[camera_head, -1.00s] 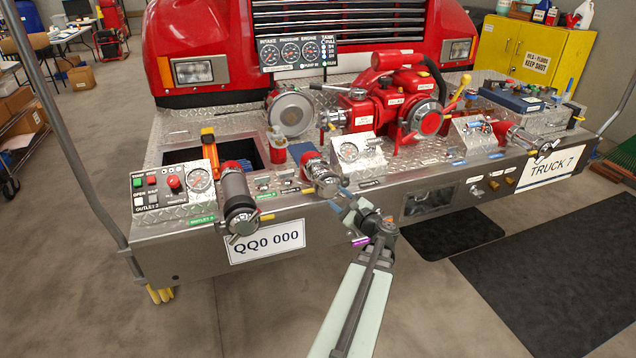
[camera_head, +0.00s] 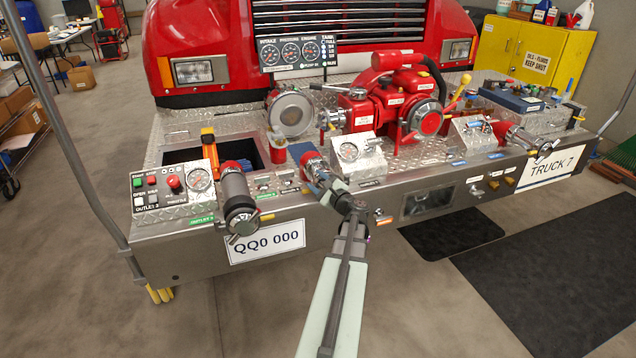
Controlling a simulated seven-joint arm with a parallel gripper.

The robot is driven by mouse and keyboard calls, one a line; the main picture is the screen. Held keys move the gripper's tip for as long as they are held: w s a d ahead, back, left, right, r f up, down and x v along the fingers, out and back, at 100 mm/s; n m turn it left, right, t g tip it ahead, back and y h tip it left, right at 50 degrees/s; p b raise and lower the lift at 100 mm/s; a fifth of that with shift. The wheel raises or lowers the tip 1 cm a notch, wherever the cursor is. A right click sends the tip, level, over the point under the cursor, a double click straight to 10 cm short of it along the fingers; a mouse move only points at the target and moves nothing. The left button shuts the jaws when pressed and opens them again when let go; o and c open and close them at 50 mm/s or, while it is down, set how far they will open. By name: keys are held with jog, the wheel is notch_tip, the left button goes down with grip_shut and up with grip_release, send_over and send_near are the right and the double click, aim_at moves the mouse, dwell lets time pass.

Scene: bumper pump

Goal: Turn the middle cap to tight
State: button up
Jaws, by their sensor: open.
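The middle cap is on the red and silver middle outlet (camera_head: 311,161) on the bumper's front deck. My arm comes up from the bottom of the picture. My gripper (camera_head: 321,184) is open at the front of this outlet and hides most of the cap. I cannot tell whether its fingers touch the cap or how the cap is turned. The left outlet ends in a silver cap (camera_head: 243,223). The right outlet also ends in a silver cap (camera_head: 546,148).
A control panel (camera_head: 172,192) stands at the left. A small gauge box (camera_head: 359,156) stands just right of the middle outlet. The red pump (camera_head: 392,103) is behind it.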

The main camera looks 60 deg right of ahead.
grip_shut()
dwell(0.4)
